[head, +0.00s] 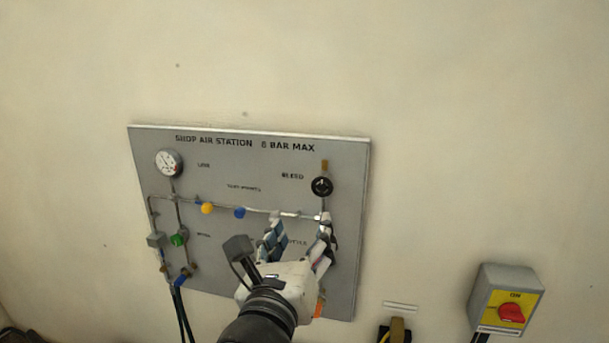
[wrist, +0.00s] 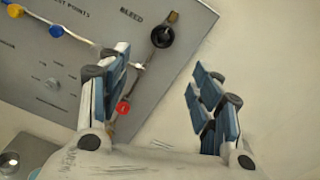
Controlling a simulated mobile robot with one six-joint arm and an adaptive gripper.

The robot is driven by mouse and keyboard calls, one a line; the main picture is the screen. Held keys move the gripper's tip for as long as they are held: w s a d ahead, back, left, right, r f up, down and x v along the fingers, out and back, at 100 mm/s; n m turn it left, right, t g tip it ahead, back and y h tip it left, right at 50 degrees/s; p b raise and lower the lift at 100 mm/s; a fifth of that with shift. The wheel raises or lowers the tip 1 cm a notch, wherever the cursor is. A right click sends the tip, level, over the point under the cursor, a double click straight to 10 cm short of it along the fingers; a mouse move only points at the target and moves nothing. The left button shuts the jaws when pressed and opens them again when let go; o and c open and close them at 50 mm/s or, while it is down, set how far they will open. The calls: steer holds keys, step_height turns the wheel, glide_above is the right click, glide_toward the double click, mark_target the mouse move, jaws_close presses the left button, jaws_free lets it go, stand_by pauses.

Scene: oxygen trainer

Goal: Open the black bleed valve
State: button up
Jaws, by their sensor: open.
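The black bleed valve (head: 322,187) is a round black knob at the upper right of the grey panel, beside the word BLEED. It also shows at the top middle of the wrist view (wrist: 163,36), with a brass fitting above it. My gripper (head: 298,230) is in front of the lower right of the panel, below the bleed valve in the head view. In the wrist view my gripper (wrist: 160,88) has its two blue-padded fingers spread wide, with nothing held between them. The valve appears beyond the fingertips, apart from them. My gripper hides part of the panel's lower right.
The grey panel (head: 220,160) carries a gauge (head: 169,162), a yellow knob (head: 207,208), a blue knob (head: 240,213) and a green knob (head: 179,239). A red knob (wrist: 123,107) shows near the left finger. A switch box (head: 505,300) with a red knob is at right. The wall above is clear.

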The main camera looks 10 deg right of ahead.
mark_target(322, 189)
steer(key=x, duration=1.7)
steer(key=shift+w+d+r+p, duration=0.1)
steer(key=shift+w+d+p, duration=0.1)
steer(key=shift+p, duration=0.2)
steer(key=shift+s, duration=0.1)
steer(key=c, duration=1.1)
